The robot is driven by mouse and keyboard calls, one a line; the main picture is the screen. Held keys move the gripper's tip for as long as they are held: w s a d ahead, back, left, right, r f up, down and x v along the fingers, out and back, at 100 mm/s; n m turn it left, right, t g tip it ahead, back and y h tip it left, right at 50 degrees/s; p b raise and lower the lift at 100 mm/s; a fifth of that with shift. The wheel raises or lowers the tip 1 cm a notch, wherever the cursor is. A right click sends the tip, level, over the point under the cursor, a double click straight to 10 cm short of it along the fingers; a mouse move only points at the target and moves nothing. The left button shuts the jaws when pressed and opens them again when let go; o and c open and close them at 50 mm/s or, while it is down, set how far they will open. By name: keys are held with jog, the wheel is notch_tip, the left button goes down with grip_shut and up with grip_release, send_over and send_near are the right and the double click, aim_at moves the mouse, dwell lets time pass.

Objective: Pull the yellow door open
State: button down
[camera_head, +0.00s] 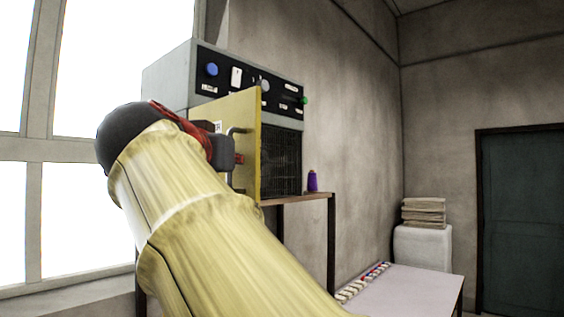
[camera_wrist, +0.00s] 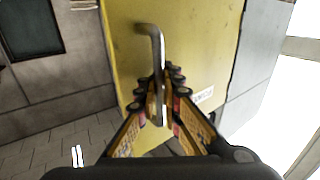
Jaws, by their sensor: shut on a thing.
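The yellow door (camera_head: 228,112) stands swung out from the grey machine (camera_head: 170,80), with a dark grille showing behind its edge in the head view. In the wrist view the yellow door (camera_wrist: 195,45) fills the middle, with a small white label on it. Its grey bar handle (camera_wrist: 150,30) runs down between my fingers, and the handle (camera_head: 232,132) also shows in the head view. My gripper (camera_wrist: 160,92) is shut on the handle, with a finger on each side. In the head view my arm hides part of the door and most of my gripper (camera_head: 238,158).
The machine sits on a brown table (camera_head: 300,198) with a purple spool (camera_head: 312,181) near its right end. A white table (camera_head: 415,285) with small colored items stands lower right. Folded cloths (camera_head: 424,212) lie stacked behind it. A dark door (camera_head: 522,215) is at far right.

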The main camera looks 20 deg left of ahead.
jog(key=shift+f, duration=0.3)
jog(key=c, duration=2.5)
grip_release()
jog(key=shift+o, duration=1.1)
jog(key=shift+s+d+r, duration=0.1)
jog(key=shift+d+r, duration=0.1)
jog(key=shift+d, duration=0.05)
jog(key=shift+s, duration=0.35)
jog(key=s, duration=0.6)
jog(key=shift+s+d, duration=0.35)
jog(key=shift+d, duration=0.05)
